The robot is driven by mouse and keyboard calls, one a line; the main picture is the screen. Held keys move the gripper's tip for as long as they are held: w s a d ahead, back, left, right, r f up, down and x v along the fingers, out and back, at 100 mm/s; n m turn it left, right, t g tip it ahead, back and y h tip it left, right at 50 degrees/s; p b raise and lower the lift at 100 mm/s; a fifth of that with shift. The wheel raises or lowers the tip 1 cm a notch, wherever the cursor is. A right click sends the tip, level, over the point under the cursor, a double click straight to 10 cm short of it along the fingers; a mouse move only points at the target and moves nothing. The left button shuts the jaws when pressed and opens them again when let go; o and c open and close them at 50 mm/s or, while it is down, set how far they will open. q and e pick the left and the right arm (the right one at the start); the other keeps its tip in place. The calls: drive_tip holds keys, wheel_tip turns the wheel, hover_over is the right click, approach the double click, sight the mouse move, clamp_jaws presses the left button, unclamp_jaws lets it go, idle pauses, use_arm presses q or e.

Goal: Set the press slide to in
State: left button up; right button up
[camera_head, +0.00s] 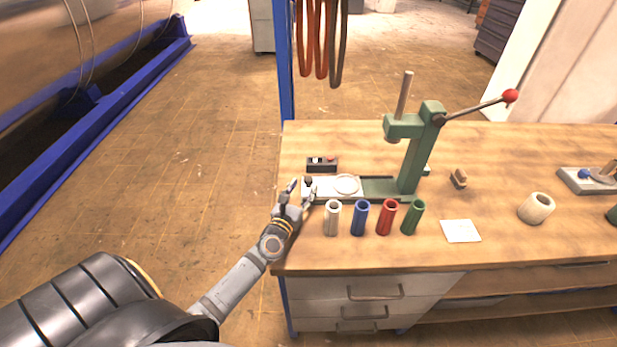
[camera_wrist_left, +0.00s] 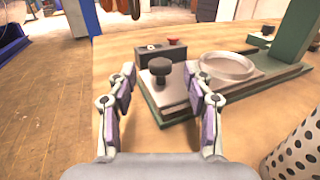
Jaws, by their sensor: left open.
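The green arbor press (camera_head: 412,150) stands on the wooden bench. Its press slide (camera_head: 350,187), a pale plate with a round ring (camera_head: 346,184), sits on the green base and extends out to the left of the press column. A black knob (camera_head: 308,181) stands on the slide's left end. My left gripper (camera_head: 300,192) is open at that end. In the left wrist view the slide (camera_wrist_left: 190,92) lies ahead, and the knob (camera_wrist_left: 160,70) shows between and beyond the open fingertips (camera_wrist_left: 163,88). I cannot tell that either finger touches it. My right gripper is not in view.
A small control box (camera_head: 321,164) sits behind the slide. White (camera_head: 332,218), blue (camera_head: 360,218), red (camera_head: 386,217) and green (camera_head: 413,217) cylinders stand in front of the press.

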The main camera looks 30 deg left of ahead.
sight(307, 182)
use_arm(q)
drive_tip(key=w, duration=0.5)
drive_tip(key=shift+a+f, duration=0.1)
drive_tip(key=shift+a, duration=0.3)
drive_tip(key=shift+w, duration=0.1)
drive_tip(key=shift+c, duration=0.8)
drive_tip(key=c, duration=0.5)
clamp_jaws()
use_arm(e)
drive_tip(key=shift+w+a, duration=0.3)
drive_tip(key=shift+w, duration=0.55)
